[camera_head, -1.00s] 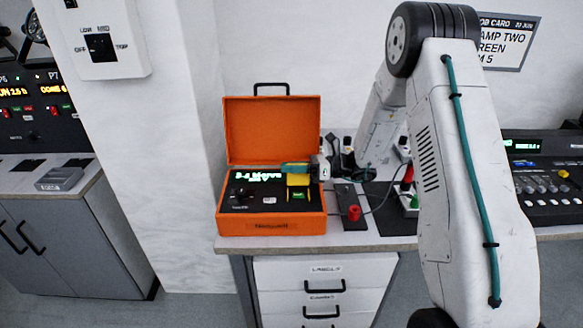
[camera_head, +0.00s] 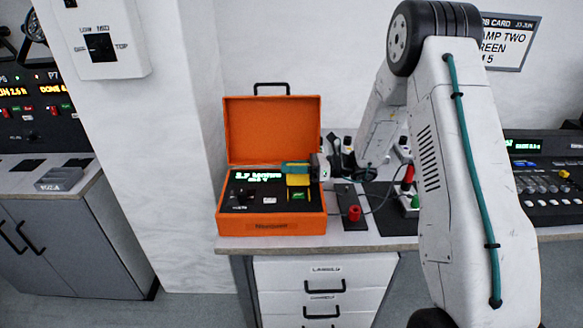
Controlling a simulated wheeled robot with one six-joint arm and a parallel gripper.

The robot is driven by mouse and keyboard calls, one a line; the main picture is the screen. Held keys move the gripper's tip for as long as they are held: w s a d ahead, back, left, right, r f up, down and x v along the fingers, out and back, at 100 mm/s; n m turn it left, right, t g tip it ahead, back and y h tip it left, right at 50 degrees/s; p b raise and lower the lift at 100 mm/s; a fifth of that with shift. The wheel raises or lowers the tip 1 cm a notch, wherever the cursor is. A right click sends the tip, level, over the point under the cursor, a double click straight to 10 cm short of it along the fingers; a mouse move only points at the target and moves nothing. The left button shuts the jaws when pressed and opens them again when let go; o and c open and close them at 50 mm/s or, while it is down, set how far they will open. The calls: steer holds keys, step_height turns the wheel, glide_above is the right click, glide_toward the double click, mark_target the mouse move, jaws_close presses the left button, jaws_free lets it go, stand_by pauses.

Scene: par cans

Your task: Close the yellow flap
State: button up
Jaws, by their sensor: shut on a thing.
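The yellow flap (camera_head: 298,181) stands raised in the right part of the open orange case, above a small green-lit switch (camera_head: 299,195). My gripper (camera_head: 297,168) reaches in from the right over the case. Its teal-and-dark fingers are at the flap's top edge and look shut on it. The fingers hide the upper part of the flap. The orange case (camera_head: 272,227) sits on the bench with its lid upright at the back.
A lit green display and black knobs fill the case's left part. A red knob on a dark box (camera_head: 354,213) stands right of the case, with a cable, small red and green items beyond. A console (camera_head: 550,180) is at the far right.

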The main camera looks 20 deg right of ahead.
steer(key=shift+r, duration=0.15)
steer(key=shift+s+a+r+n, duration=0.1)
steer(key=shift+s+n, duration=0.15)
steer(key=shift+n, duration=0.35)
steer(key=shift+s+a+r+n, duration=0.1)
steer(key=shift+s+n, duration=0.15)
steer(key=shift+n, duration=0.35)
steer(key=shift+s+a+r+n, duration=0.1)
steer(key=shift+s+n, duration=0.25)
steer(key=shift+n, duration=0.4)
steer(key=shift+s+a+n, duration=0.1)
steer(key=shift+s+n, duration=0.25)
steer(key=shift+n, duration=0.4)
steer(key=shift+s+a+n, duration=0.15)
steer(key=shift+s+n, duration=0.25)
steer(key=shift+n, duration=0.4)
steer(key=shift+s+a+n, duration=0.1)
steer(key=shift+s+n, duration=0.3)
steer(key=shift+n, duration=0.4)
steer(key=shift+s+a+f+n, duration=0.15)
steer(key=shift+s+n, duration=0.1)
steer(key=shift+n, duration=0.35)
steer(key=shift+s+f+n, duration=0.15)
steer(key=shift+s+n, duration=0.1)
steer(key=shift+n, duration=0.35)
steer(key=shift+s+n, duration=0.1)
steer(key=shift+n, duration=0.2)
steer(key=o, duration=0.8)
